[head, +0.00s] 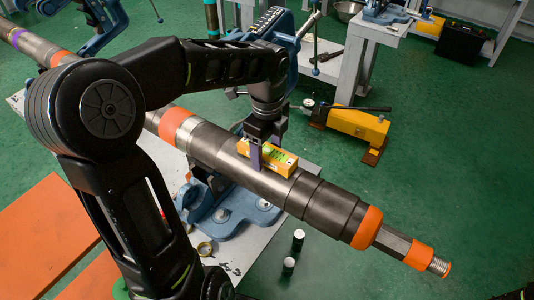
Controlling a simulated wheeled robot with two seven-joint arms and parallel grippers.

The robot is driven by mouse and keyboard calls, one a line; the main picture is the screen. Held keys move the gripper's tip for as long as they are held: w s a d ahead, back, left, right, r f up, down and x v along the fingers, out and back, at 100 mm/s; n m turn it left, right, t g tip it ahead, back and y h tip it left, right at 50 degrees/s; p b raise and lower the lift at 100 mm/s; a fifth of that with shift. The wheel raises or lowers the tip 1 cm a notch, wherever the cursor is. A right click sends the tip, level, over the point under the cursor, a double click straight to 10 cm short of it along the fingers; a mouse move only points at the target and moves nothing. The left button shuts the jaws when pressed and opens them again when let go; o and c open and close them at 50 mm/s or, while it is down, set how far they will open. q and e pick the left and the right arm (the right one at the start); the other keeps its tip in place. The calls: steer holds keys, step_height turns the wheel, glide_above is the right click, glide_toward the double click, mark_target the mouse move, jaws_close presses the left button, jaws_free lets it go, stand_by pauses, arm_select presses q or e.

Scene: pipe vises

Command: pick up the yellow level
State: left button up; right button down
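The yellow level (285,162) is a short yellow block with a green window on its top, lying along the upper side of a thick dark steel pipe (325,202). My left gripper (260,154) points down at the level from above. One of its fingers reaches down over the near side of the level, in front of its left half. The other finger is hidden behind the level, so I cannot tell whether the fingers press on it. The level appears to touch the pipe. My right gripper is not in view.
The pipe has orange bands and runs across a blue vise (232,217). Two small dark cylinders (298,238) stand near the bench. A yellow hydraulic pump (357,125) with a black handle is on the green floor at right. An orange panel (38,235) lies at left.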

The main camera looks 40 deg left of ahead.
arm_select(q)
jaws_close()
stand_by(0.5)
